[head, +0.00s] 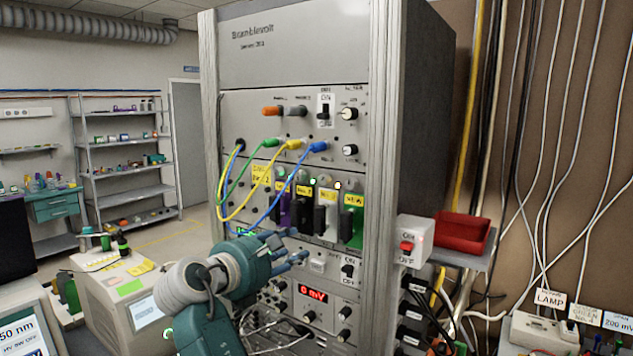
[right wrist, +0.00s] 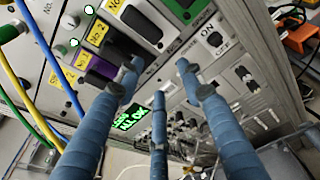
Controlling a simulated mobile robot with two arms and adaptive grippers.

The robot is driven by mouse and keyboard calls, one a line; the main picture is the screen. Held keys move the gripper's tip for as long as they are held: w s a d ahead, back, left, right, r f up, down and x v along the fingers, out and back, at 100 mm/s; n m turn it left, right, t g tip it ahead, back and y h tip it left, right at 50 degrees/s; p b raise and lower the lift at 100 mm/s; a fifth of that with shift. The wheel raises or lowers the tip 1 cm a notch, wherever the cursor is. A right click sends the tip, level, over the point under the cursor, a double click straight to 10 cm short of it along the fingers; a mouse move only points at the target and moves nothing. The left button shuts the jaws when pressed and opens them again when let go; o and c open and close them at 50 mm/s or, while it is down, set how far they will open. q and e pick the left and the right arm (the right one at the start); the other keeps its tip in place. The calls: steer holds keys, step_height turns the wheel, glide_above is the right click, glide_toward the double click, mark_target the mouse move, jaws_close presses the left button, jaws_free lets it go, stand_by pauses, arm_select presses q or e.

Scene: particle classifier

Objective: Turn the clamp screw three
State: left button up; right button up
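The rack (head: 290,85) holds a row of modules with yellow labels and black handles. They include a purple module (head: 284,213) and a green module (head: 352,228). The purple module also shows in the right wrist view (right wrist: 99,72), with silver knobs beside the labels. I cannot tell which part is clamp screw three. My right gripper (head: 291,254) is in front of the rack, just below the module row. In the right wrist view its three blue fingers (right wrist: 160,82) are spread, with nothing seen between them. My left gripper is not in view.
Yellow, green and blue cables (head: 231,192) loop down in front of the rack's left side, close to my right arm. A switch box (head: 407,243) and a red tray (head: 462,232) are to the right. A beige instrument (head: 120,300) stands at lower left.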

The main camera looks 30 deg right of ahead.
mark_target(322, 180)
step_height(322, 180, up, 13)
steer(key=s+a+n+h, duration=0.1)
steer(key=s+n+h, duration=0.1)
steer(key=h, duration=0.1)
steer(key=shift+g, duration=0.4)
steer(key=p+x, duration=0.4)
steer(key=x, duration=0.5)
steer(key=shift+w+d+p, duration=0.3)
steer(key=shift+d+p, duration=0.05)
steer(key=shift+w+d+f, duration=0.15)
steer(key=shift+w+d, duration=0.15)
steer(key=shift+d, duration=0.15)
jaws_close()
